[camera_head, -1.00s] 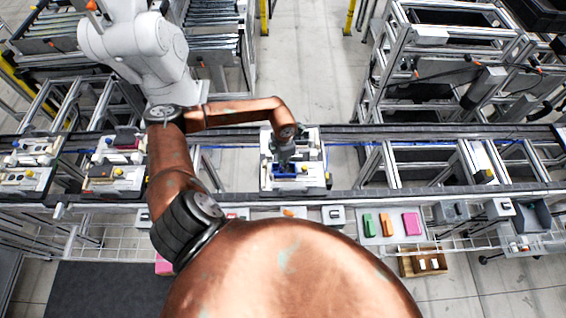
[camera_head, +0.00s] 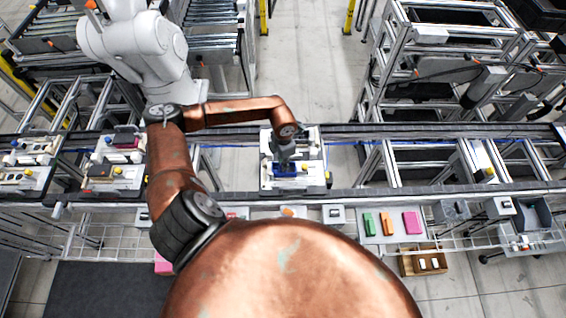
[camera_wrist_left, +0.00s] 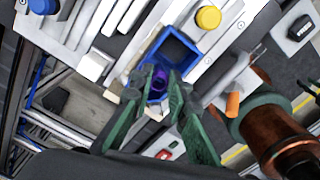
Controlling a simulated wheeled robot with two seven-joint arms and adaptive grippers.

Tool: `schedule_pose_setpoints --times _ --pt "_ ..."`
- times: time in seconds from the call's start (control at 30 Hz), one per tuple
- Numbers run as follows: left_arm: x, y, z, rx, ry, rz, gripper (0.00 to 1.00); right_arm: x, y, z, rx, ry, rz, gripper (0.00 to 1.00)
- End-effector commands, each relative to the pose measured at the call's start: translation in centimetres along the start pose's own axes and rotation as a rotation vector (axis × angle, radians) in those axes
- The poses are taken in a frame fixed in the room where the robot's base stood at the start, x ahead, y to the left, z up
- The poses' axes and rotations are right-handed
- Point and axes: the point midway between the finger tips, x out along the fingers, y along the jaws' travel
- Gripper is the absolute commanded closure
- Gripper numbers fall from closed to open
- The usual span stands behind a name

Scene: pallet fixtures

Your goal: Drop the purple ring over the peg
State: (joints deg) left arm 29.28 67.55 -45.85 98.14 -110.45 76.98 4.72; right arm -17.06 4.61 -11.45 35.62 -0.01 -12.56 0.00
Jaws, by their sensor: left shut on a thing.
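The purple ring (camera_wrist_left: 160,84) shows in the left wrist view between the green fingertips of my left gripper (camera_wrist_left: 163,88), which is shut on it. The ring is at the near edge of an open blue box (camera_wrist_left: 175,50); I cannot tell whether they touch. In the head view my left gripper (camera_head: 284,160) is over the white fixture (camera_head: 268,182), next to the blue box (camera_head: 291,170), and the ring cannot be made out. I cannot make out the peg for certain in either view. My right gripper is not in view.
A yellow knob (camera_wrist_left: 208,17) stands beside the blue box. The white fixture sits on a conveyor rail (camera_head: 400,130). A shelf in front holds a green block (camera_head: 369,224), an orange block (camera_head: 387,224) and a pink block (camera_head: 411,222). More fixtures (camera_head: 115,177) stand at left.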

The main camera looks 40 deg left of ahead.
Motion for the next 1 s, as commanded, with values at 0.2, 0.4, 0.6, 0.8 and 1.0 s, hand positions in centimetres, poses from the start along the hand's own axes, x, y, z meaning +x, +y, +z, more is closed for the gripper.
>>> schedule_pose_setpoints --times 0.2,0.4,0.6,0.8,1.0 --pt "-0.03 0.02 -0.01 0.0 0.0 0.0 0.94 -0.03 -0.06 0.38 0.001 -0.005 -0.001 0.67" --pt "0.02 0.04 0.01 0.0 0.0 0.001 0.94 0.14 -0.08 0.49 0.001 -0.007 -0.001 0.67" --pt "0.04 0.05 0.02 0.0 0.0 0.001 0.94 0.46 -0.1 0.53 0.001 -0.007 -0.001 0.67" --pt "-0.02 0.05 0.02 0.0 0.0 0.001 0.94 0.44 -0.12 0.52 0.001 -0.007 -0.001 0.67" --pt "0.02 0.05 0.02 0.0 0.0 0.001 0.94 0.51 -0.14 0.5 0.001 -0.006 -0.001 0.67"
